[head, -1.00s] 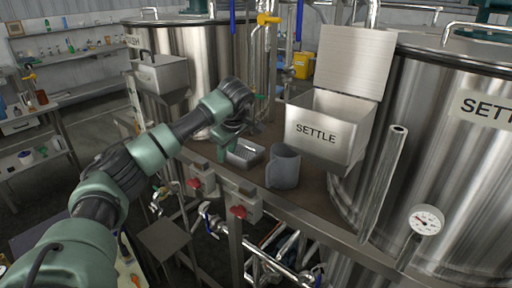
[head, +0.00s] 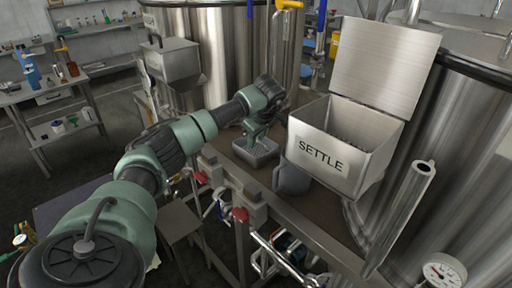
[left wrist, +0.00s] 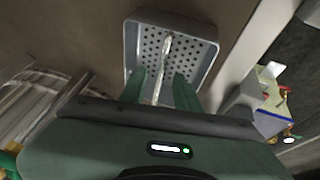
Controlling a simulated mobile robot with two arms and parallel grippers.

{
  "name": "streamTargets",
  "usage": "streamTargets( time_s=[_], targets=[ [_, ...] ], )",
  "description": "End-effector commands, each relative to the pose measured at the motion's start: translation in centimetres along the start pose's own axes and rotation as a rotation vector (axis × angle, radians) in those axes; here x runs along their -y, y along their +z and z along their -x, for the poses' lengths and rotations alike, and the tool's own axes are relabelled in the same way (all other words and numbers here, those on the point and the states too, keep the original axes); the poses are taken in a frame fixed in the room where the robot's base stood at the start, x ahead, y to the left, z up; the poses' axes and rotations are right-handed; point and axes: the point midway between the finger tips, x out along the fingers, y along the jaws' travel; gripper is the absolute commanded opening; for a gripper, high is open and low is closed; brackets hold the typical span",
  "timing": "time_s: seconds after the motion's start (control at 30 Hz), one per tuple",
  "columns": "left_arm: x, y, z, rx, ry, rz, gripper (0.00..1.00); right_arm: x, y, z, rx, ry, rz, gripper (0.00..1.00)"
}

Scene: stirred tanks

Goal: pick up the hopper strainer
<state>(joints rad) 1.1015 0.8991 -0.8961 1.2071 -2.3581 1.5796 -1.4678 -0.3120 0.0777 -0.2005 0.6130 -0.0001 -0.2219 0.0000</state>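The hopper strainer, a grey square tray with a perforated floor and a thin raised bar, sits on the brown bench in the head view (head: 268,153). It also shows at the top of the left wrist view (left wrist: 205,62). My left gripper (head: 256,138) is above it, pointing down. In the left wrist view its two green fingers (left wrist: 160,88) are apart, one on each side of the bar, with gaps between. I cannot tell how deep the fingertips reach. My right gripper is not in view.
A grey jug (head: 292,180) stands close right of the strainer. The SETTLE hopper (head: 335,150), lid raised, hangs on the tank to the right. Red-handled valve boxes (head: 240,196) line the bench's front edge. A lab table (head: 48,100) stands far left.

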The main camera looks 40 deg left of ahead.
Motion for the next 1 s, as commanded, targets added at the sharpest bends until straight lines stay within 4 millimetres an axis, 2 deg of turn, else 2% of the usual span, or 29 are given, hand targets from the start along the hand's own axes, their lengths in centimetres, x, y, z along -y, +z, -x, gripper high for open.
streamTargets(
  time_s=[0.13,0.3,1.0],
  targets=[
    [0.0,0.0,-1.5,0.002,0.000,0.000,0.32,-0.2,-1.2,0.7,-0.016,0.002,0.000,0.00],
    [0.0,0.0,-2.0,0.000,0.002,-0.001,0.32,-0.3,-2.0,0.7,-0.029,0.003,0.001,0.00],
    [0.1,0.2,-2.4,0.001,0.002,0.001,0.32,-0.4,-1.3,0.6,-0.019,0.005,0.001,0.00]
  ],
)
